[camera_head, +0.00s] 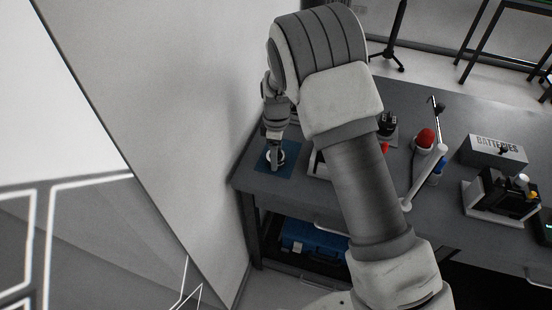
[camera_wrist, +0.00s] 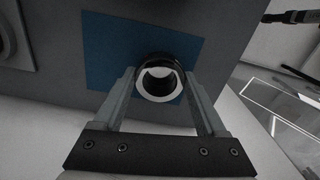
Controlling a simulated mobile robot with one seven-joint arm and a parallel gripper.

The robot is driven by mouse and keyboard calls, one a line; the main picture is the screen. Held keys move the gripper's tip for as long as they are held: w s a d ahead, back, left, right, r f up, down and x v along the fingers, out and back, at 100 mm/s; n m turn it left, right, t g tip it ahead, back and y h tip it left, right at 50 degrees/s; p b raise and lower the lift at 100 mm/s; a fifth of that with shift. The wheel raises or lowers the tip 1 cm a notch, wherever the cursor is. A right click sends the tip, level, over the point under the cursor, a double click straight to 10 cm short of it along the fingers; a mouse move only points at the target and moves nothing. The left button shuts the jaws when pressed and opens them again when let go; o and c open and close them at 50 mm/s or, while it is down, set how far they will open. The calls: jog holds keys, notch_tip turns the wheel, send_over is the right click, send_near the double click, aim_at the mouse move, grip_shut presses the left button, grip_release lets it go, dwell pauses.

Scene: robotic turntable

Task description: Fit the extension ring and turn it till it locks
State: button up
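A ring (camera_wrist: 171,92) with a pale rim and a dark band is at the blue mat (camera_wrist: 105,45) in the wrist view. In the head view its pale edge (camera_head: 282,157) shows low at my gripper (camera_head: 275,166), over the mat (camera_head: 288,170). My gripper (camera_wrist: 160,76) points down with one finger on each side of the ring. The fingertips look very close to its sides; whether they press on it I cannot tell. A pale plate with a round dark opening (camera_wrist: 8,38) is cut off at the wrist view's left edge.
On the grey table (camera_head: 310,207) stand a red-topped item (camera_head: 425,138), a grey box marked BATTERIES (camera_head: 495,150) and a black device on a pale base (camera_head: 500,190). A wall stands close left of the mat. My arm hides part of the table. A blue case (camera_head: 310,240) sits below.

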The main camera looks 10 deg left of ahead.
jog(key=c, duration=0.7)
